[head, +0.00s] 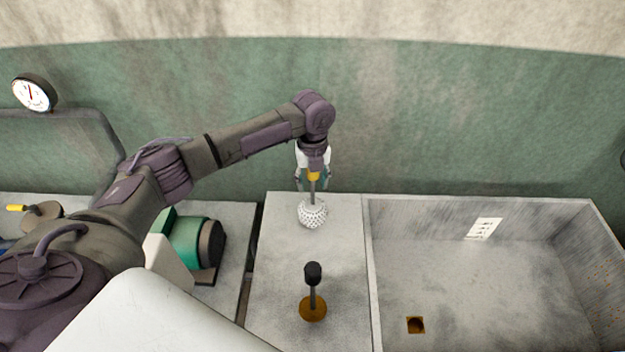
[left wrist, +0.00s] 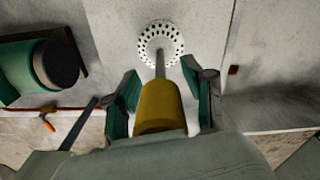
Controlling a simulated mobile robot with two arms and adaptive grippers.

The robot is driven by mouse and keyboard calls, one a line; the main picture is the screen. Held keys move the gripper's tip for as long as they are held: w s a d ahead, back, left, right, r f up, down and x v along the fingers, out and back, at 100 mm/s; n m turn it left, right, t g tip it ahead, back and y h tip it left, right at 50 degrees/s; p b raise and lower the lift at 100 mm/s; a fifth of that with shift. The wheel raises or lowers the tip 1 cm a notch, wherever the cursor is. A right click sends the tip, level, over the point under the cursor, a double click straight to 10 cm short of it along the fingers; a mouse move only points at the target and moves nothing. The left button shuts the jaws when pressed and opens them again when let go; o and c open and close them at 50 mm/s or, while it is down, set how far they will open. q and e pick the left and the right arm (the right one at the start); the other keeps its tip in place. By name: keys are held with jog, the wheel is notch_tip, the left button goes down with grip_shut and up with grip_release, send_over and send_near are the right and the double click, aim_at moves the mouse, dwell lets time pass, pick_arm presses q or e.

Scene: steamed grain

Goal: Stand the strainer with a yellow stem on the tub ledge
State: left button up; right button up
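The strainer has a white perforated head (head: 312,214), a thin grey stem and a yellow handle part (head: 314,176). It stands about upright, head down, at the back of the pale grey ledge (head: 278,255) left of the tub. In the left wrist view, its yellow part (left wrist: 158,106) lies between my fingers and its white head (left wrist: 161,42) is beyond. My left gripper (head: 312,184) is around the yellow part from above, fingers spread with a gap visible on each side. It appears open. My right gripper is not in view.
A black-knobbed tool with a round brown base (head: 312,308) stands nearer on the ledge. The empty grey tub (head: 470,280) is to the right. A green and black machine (head: 195,245) stands on the left counter. A gauge (head: 33,93) is at the upper left.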

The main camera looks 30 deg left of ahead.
pick_arm(q)
notch_tip(320, 180, up, 11)
jog(key=b, duration=0.4)
jog(key=shift+r, duration=0.65)
